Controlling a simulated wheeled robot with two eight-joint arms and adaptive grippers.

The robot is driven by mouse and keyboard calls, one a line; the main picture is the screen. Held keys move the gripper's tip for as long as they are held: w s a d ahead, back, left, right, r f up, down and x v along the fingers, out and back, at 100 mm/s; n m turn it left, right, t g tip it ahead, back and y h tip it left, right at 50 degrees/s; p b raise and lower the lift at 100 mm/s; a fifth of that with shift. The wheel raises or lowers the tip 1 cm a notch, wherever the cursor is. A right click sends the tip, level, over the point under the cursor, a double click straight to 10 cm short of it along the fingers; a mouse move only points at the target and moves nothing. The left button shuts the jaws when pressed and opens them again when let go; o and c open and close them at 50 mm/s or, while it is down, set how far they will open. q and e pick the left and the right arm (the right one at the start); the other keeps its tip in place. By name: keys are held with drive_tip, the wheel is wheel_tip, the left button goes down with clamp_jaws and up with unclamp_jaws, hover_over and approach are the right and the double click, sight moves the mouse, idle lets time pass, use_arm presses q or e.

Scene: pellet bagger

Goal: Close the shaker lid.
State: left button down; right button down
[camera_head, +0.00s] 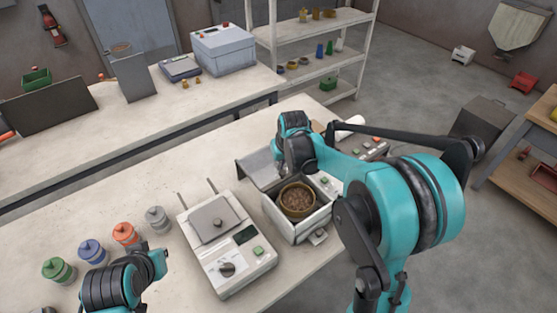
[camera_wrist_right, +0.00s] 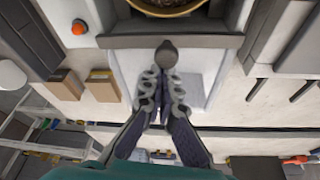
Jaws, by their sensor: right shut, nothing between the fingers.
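The shaker (camera_head: 300,221) is a pale box on the bench with a round sieve (camera_head: 297,199) of brown pellets inside. Its lid (camera_head: 258,168) is a grey panel standing open at the back; the pellets are uncovered. In the right wrist view, the sieve (camera_wrist_right: 165,8) is at the top edge and a dark round knob (camera_wrist_right: 167,53) is just ahead of my right fingertips (camera_wrist_right: 161,82). The right gripper is shut and empty, over the pale panel (camera_wrist_right: 205,88); contact with the knob is unclear. In the head view its fingers are hidden behind my arm. My left arm is at lower left, its fingers not clear.
A scale-like device (camera_head: 226,243) stands left of the shaker. Several coloured jars, including an orange one (camera_head: 124,234), stand further left. A white roll (camera_head: 349,125) and a button panel lie behind my right arm. The bench is clear between jars and back edge.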

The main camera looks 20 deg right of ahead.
drive_tip(key=shift+s, duration=0.1)
idle(0.3)
drive_tip(key=s+d, duration=0.2)
drive_tip(key=s, duration=0.3)
drive_tip(key=s+d+p, duration=0.1)
drive_tip(key=s, duration=0.4)
drive_tip(key=s+d+p, duration=0.1)
drive_tip(key=s+d, duration=0.1)
drive_tip(key=s, duration=0.3)
drive_tip(key=shift+s+d, duration=0.15)
drive_tip(key=shift+d, duration=0.15)
drive_tip(key=shift+s+f, duration=0.1)
drive_tip(key=shift+s, duration=0.05)
